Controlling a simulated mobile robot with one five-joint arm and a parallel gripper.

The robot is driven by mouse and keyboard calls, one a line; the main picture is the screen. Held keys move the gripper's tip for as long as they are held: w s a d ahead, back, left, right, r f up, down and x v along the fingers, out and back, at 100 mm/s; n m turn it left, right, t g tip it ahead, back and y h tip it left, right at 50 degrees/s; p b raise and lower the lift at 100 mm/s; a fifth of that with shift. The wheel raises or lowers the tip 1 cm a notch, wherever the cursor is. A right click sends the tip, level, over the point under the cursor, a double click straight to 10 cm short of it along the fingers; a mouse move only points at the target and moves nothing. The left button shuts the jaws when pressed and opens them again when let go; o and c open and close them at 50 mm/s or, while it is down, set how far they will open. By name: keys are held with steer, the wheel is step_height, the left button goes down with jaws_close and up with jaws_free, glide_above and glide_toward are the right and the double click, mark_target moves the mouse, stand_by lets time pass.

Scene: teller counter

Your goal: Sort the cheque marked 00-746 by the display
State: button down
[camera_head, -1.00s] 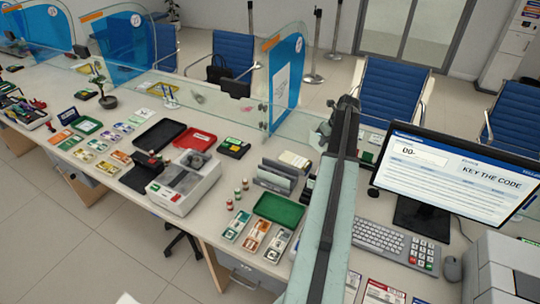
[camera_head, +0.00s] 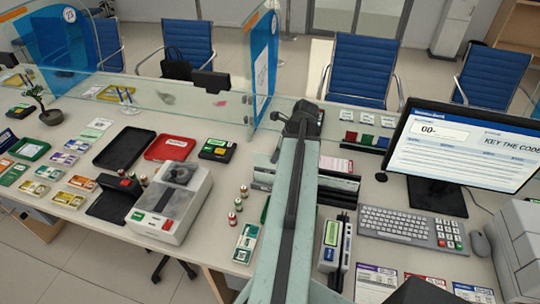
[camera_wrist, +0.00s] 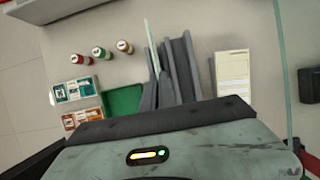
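The display (camera_head: 458,150) stands at the right of the counter and reads "00-" and "KEY THE CODE". A keyboard (camera_head: 394,224) with a coloured keypad (camera_head: 447,235) lies in front of it. A pale printed slip (camera_head: 336,164) lies behind the grey upright racks; a cream slip also shows in the wrist view (camera_wrist: 233,73). I cannot read 00-746 on any paper. My arm rises across the middle of the head view. In the wrist view, my grey-green housing fills the bottom, above the counter.
A green tray (camera_wrist: 122,101) lies beside grey racks (camera_wrist: 180,68). Small stamps (camera_head: 238,197) and a grey machine (camera_head: 172,203) stand left of my arm. Black (camera_head: 124,148) and red (camera_head: 172,149) trays lie farther left. A glass screen (camera_head: 262,60) stands behind. Printed sheets (camera_head: 375,280) lie in front.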

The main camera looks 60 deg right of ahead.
steer(key=shift+f, duration=0.1)
steer(key=shift+f+b, duration=3.75)
steer(key=c, duration=1.6)
jaws_free()
steer(key=shift+r, duration=0.1)
steer(key=shift+d, duration=0.1)
